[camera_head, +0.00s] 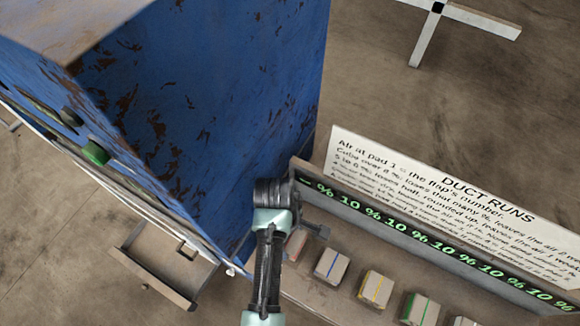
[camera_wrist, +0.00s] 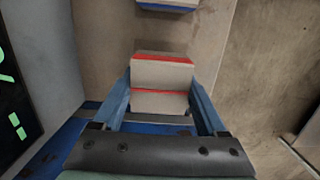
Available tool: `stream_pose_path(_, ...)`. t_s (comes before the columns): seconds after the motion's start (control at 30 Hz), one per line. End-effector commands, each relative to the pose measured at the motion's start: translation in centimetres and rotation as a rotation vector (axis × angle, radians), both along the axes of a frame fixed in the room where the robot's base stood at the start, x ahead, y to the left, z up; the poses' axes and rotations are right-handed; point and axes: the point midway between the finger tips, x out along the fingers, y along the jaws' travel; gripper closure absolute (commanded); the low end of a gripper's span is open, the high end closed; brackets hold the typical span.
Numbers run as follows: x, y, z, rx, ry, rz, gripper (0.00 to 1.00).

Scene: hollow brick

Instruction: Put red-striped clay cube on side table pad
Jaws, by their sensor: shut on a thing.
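The red-striped clay cube (camera_wrist: 160,73) is pale with red stripes and sits between the two blue fingers of my gripper (camera_wrist: 162,100) in the wrist view. My gripper is shut on it. In the head view the cube (camera_head: 296,244) is partly hidden by my gripper (camera_head: 314,231), at the left end of the row of cubes by the blue cabinet. I cannot tell whether it is clear of the shelf. I cannot make out the side table pad in either view.
A blue-striped cube (camera_head: 331,266) is nearest; yellow (camera_head: 376,289) and green (camera_head: 420,308) ones follow to the right. The sign board (camera_head: 450,195) stands behind them. The rusty blue cabinet (camera_head: 220,110) rises close on the left. An open tray (camera_head: 165,268) juts out below it.

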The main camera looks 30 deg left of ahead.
Motion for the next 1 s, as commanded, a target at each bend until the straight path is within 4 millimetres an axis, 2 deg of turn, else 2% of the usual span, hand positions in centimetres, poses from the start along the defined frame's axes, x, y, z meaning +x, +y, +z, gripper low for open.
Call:
stream_pose_path(0.1, 0.0, 0.0, -1.6, -0.001, 0.003, 0.0, 0.81)
stream_pose_path(0.2, 0.0, 0.0, -2.3, 0.0, 0.001, 0.0, 0.81)
stream_pose_path(0.57, 0.0, 0.0, -2.7, 0.0, 0.0, 0.0, 0.81)
stream_pose_path(0.6, 0.0, 0.0, -2.6, 0.0, 0.0, 0.0, 0.2)
stream_pose_path(0.7, 0.0, 0.0, -2.6, 0.0, 0.0, 0.0, 0.02)
stream_pose_path(0.73, 0.0, 0.0, -2.6, 0.0, 0.0, 0.0, 0.0)
stream_pose_path(1.0, 0.0, 0.0, -2.3, 0.0, 0.0, 0.0, 0.0)
